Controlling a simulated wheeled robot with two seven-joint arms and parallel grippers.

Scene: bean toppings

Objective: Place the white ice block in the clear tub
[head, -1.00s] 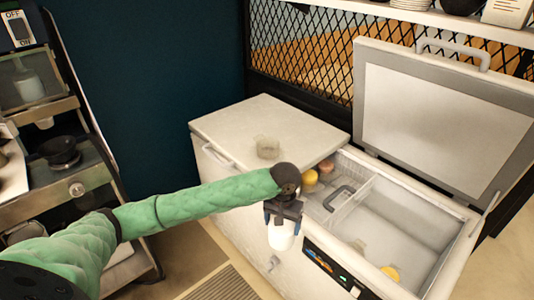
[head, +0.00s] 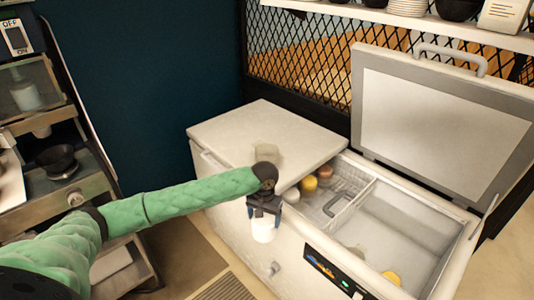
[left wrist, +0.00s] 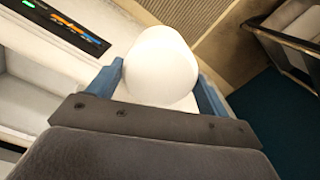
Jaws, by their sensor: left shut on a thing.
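My left gripper (head: 264,216) is shut on the white ice block (head: 263,234), which hangs below the fingers in front of the freezer. In the left wrist view, the ice block (left wrist: 162,62) is rounded and smooth and sits between the blue fingers. My right gripper is not in view.
The chest freezer (head: 223,190) has its right lid (head: 440,115) raised. Its open bay holds a wire basket (head: 346,209), round coloured items (head: 309,184) and a yellow item (head: 391,278). A metal shelf rack (head: 75,185) stands at the left. The closed lid is otherwise clear.

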